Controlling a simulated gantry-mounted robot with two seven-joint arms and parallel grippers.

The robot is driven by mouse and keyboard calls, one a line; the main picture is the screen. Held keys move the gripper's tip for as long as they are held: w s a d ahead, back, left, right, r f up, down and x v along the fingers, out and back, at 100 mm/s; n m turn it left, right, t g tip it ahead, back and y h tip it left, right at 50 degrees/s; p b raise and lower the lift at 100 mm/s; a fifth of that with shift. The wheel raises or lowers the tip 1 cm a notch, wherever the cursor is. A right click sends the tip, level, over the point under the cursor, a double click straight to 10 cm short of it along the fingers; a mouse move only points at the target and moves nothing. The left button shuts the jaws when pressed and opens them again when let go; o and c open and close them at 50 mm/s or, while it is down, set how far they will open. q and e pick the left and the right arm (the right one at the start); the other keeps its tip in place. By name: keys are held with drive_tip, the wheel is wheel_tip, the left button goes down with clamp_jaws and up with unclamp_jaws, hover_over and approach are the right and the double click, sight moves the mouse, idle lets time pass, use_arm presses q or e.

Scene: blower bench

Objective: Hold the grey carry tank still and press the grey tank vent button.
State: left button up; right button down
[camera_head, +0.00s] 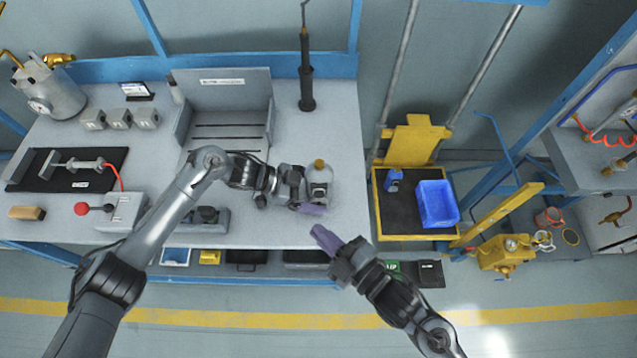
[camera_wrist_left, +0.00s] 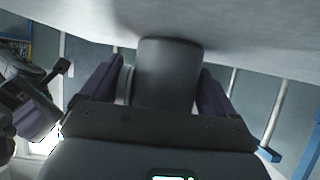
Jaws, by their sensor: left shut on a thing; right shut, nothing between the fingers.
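The grey carry tank (camera_head: 320,186), with a brownish-orange cap on top, stands upright near the bench's front right part. It shows in the left wrist view as a dark grey cylinder (camera_wrist_left: 168,75) between two purple fingers. My left gripper (camera_head: 312,207) is shut around the tank from the left. My right gripper (camera_head: 323,236) is shut and empty, just in front of the bench edge, apart from the tank. It also shows at the left of the left wrist view (camera_wrist_left: 40,118). I cannot make out the vent button.
The grey bench (camera_head: 340,130) has a slotted grey fixture (camera_head: 225,100) behind my left arm and a dark upright rod (camera_head: 306,75) at the back. A yellow cart (camera_head: 412,140) with a blue bin (camera_head: 437,203) stands to the right. The bench behind the tank is clear.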

use_arm(q)
drive_tip(key=o, duration=0.5)
